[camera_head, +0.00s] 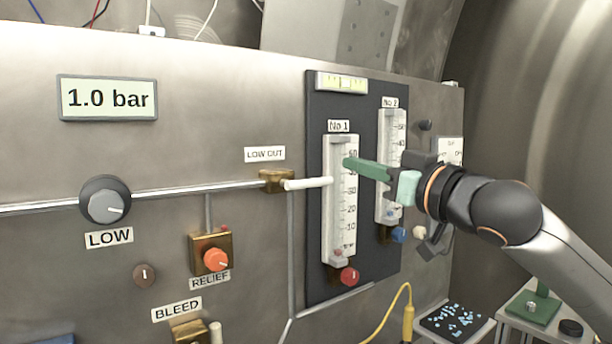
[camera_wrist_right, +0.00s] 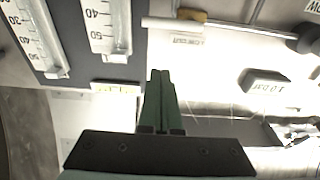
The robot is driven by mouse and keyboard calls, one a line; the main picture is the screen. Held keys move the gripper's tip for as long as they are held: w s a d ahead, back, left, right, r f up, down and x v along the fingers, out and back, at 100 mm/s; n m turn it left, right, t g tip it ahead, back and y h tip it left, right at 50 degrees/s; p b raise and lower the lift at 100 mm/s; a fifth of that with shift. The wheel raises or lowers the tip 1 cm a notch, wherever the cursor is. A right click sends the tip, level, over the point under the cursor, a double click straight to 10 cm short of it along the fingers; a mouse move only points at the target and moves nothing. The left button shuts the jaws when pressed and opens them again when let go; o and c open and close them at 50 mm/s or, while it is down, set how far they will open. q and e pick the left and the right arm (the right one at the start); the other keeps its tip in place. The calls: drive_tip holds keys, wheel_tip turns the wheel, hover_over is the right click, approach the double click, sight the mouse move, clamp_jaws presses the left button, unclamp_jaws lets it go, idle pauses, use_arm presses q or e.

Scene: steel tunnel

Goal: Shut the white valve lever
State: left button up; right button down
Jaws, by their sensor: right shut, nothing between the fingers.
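The white lever (camera_head: 307,183) sticks out to the right from a brass valve body (camera_head: 274,181) under the LOW CUT label. It lies nearly in line with the steel pipe, and its tip crosses the edge of gauge No 1. The lever also shows in the right wrist view (camera_wrist_right: 172,24), beside its brass body (camera_wrist_right: 194,15). My right gripper (camera_head: 348,162) has green fingers pressed together and empty. Its tips are right of and slightly above the lever's tip in the head view, apart from it. The fingers also show in the right wrist view (camera_wrist_right: 160,72). My left gripper is out of view.
Gauge No 1 (camera_head: 340,215) and gauge No 2 (camera_head: 384,208) stand on a dark board behind my right gripper. The LOW knob (camera_head: 105,201), RELIEF valve (camera_head: 213,258) and pressure display (camera_head: 108,98), reading 1.0 bar, are left. A BLEED valve (camera_head: 188,332) is below.

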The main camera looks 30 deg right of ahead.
drive_tip(key=shift+s+r, duration=0.15)
drive_tip(key=shift+r, duration=0.05)
drive_tip(key=r+p, duration=0.2)
drive_tip(key=p, duration=0.3)
hover_over(307, 182)
drive_tip(key=d, duration=0.3)
drive_tip(key=shift+s+a+f+b, duration=0.1)
drive_tip(key=shift+s+f+b, duration=0.1)
drive_tip(key=shift+f, duration=0.55)
drive_tip(key=shift+s+d+f+b, duration=0.15)
drive_tip(key=shift+f+b, duration=0.1)
drive_tip(key=shift+f, duration=0.55)
drive_tip(key=shift+s+a+f+b, duration=0.15)
drive_tip(key=shift+f+b, duration=0.05)
drive_tip(key=shift+f, duration=0.55)
